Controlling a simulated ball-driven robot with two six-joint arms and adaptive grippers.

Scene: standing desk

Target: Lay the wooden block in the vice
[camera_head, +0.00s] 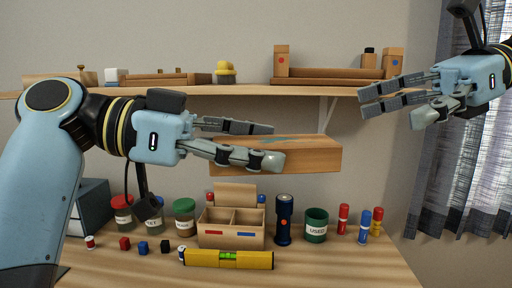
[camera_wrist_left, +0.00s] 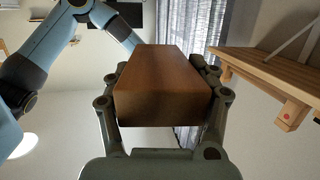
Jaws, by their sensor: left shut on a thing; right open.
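My right gripper (camera_head: 392,106) is open and empty at the upper right, apart from the block.
The desk (camera_head: 330,265) holds a divided box (camera_head: 230,238), a flashlight (camera_head: 284,220), a green cup (camera_head: 316,225), jars, markers and a yellow level (camera_head: 229,259).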

